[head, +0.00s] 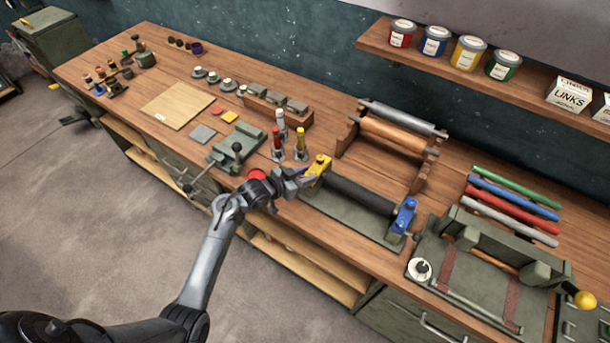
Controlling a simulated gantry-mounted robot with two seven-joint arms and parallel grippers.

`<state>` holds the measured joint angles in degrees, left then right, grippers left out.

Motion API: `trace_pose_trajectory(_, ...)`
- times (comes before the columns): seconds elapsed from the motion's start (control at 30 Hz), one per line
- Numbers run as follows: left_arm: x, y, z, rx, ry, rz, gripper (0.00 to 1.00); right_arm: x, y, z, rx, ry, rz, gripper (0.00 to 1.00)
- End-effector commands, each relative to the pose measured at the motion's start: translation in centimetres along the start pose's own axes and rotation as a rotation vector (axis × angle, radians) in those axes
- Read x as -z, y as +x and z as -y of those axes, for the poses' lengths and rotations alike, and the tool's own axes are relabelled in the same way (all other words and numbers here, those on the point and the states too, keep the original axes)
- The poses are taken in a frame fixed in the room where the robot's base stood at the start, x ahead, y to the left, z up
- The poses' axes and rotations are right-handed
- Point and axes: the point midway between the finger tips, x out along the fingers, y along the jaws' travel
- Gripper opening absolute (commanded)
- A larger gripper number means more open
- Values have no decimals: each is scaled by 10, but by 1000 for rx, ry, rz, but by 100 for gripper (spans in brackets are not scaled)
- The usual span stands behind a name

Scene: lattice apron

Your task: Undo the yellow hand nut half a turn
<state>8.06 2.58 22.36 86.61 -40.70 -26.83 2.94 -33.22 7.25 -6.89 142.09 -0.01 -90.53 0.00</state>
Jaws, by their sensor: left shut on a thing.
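The yellow hand nut (319,165) sits at the left end of a dark roller (360,194) on a green base (345,222) near the bench's front edge. A blue end piece (404,213) sits at the roller's other end. My left gripper (310,176) reaches in from the front left and is shut on the yellow nut. The fingers hide part of the nut's near side. My right gripper is not in view.
Red, white and yellow bottles (300,146) stand just behind my left gripper. A green vise (237,147) is to the left, and a wooden roller rack (392,137) stands behind. A green press (480,270) with a yellow ball handle is at the right.

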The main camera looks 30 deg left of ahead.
Motion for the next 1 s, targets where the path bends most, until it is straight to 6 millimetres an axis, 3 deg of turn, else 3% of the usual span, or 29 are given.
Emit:
trace_pose_trajectory(0.27, 0, 0, -3, 63, -29, 1, 6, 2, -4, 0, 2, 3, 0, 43)
trace_pose_trajectory(1.0, 2, 2, -10, 467, -196, 0, 6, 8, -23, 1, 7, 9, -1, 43)
